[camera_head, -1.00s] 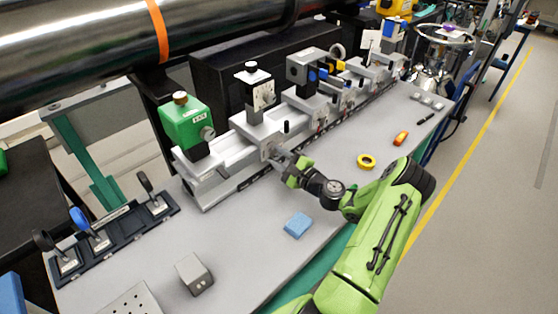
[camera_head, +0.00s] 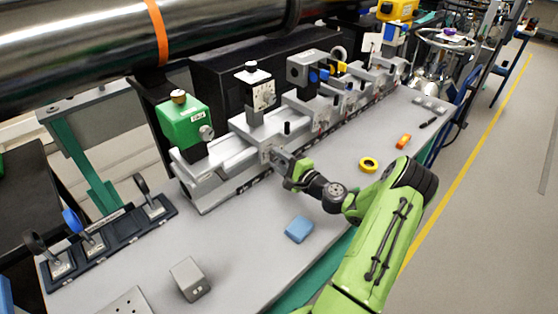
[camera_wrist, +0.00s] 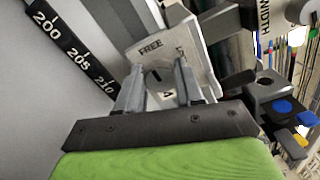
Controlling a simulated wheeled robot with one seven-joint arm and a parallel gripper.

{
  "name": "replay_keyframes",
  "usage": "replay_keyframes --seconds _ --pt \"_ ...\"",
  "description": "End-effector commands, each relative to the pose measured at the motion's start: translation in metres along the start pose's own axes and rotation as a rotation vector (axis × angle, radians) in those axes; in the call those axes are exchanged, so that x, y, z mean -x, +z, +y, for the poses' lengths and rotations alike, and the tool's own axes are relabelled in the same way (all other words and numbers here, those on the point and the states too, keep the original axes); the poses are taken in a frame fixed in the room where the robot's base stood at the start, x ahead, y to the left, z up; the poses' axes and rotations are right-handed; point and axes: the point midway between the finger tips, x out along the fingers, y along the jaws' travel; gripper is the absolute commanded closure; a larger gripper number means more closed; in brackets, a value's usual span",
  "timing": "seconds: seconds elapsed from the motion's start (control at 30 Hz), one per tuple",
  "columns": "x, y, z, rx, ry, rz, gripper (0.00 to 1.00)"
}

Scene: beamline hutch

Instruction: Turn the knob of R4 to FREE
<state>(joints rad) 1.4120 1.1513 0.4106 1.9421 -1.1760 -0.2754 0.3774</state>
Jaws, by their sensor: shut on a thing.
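In the wrist view, my gripper (camera_wrist: 158,72) is shut on a small knob (camera_wrist: 157,77) on the pale face plate (camera_wrist: 192,72) of a rail carriage. The word FREE shows on the plate above the knob. The fingers hide most of the knob, so I cannot tell where it points. A dark mark like a 4 shows low between the fingers; the full name is unreadable. In the head view, my gripper (camera_head: 279,156) is at the front of the carriage (camera_head: 262,137) that bears a grey upright stage with a dial.
A scale (camera_wrist: 75,47) runs along the rail. A green box unit (camera_head: 184,123) stands left on the rail; more carriages stand right. A blue block (camera_head: 299,229), grey box (camera_head: 190,279), yellow ring (camera_head: 368,164) and lever panel (camera_head: 110,238) lie on the bench.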

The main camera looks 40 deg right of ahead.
Motion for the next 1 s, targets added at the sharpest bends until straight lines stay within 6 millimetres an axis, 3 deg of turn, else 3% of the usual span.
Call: replay_keyframes --seconds 0.17,0.2,0.37,0.7,0.77,1.0 --pt "0.001 -0.001 0.002 0.001 0.005 0.001 0.94" --pt "0.001 -0.001 0.002 0.001 0.005 0.001 0.61" --pt "0.0 0.0 0.001 0.0 0.003 0.001 0.38" --pt "0.008 -0.001 0.0 -0.001 0.002 0.003 0.38" --pt "0.019 -0.002 0.0 -0.003 0.002 0.005 0.38" --pt "0.087 -0.001 -0.001 -0.004 0.001 0.007 0.38"
